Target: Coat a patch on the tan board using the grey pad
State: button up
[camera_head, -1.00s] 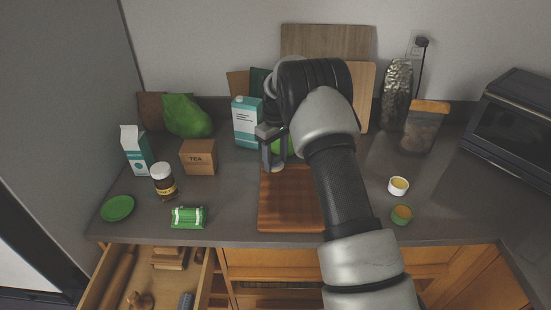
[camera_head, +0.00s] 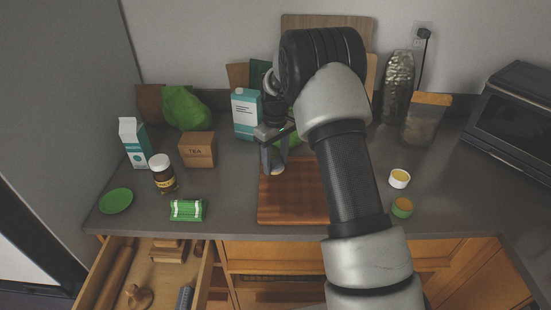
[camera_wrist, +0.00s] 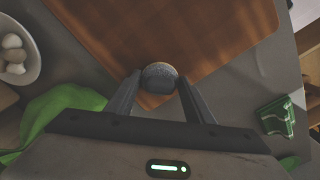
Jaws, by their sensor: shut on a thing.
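The wooden board (camera_head: 300,212) lies flat on the counter, reddish-brown with darker bands. It fills the upper part of the wrist view (camera_wrist: 185,35). A small rounded pad (camera_wrist: 159,75), grey on top with a paler rim, is between my gripper's fingertips. My gripper (camera_head: 275,166) points down at the board's back-left corner, shut on the pad. The pad's pale lower part (camera_head: 278,170) shows in the head view just over the board. I cannot tell whether it touches the wood. My arm hides the board's right side.
A white cup (camera_head: 399,178) and green cup (camera_head: 402,207) stand right. The wrist view shows a white bowl (camera_wrist: 31,65). An open drawer (camera_head: 208,275) juts out front-left.

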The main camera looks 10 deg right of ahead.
aim_at(275, 215)
jog(key=shift+s+a+f+b, duration=0.1)
jog(key=shift+s+a+b, duration=0.15)
jog(key=shift+s, duration=0.9)
jog(key=shift+s+a+f+b, duration=0.1)
jog(key=shift+s+a+b, duration=0.15)
jog(key=shift+s, duration=0.95)
jog(key=shift+s+a+b, duration=0.2)
jog(key=shift+s+b, duration=0.1)
jog(key=shift+s, duration=0.85)
jog(key=shift+s+a+r+b, duration=0.15)
jog(key=shift+s+a, duration=0.1)
jog(key=shift+s, duration=0.9)
jog(key=shift+s+a+b, duration=0.1)
jog(key=shift+s+a, duration=0.1)
jog(key=shift+s, duration=1)
jog(key=shift+s+a+r+b, duration=0.15)
jog(key=shift+s+a, duration=0.1)
jog(key=shift+s, duration=0.9)
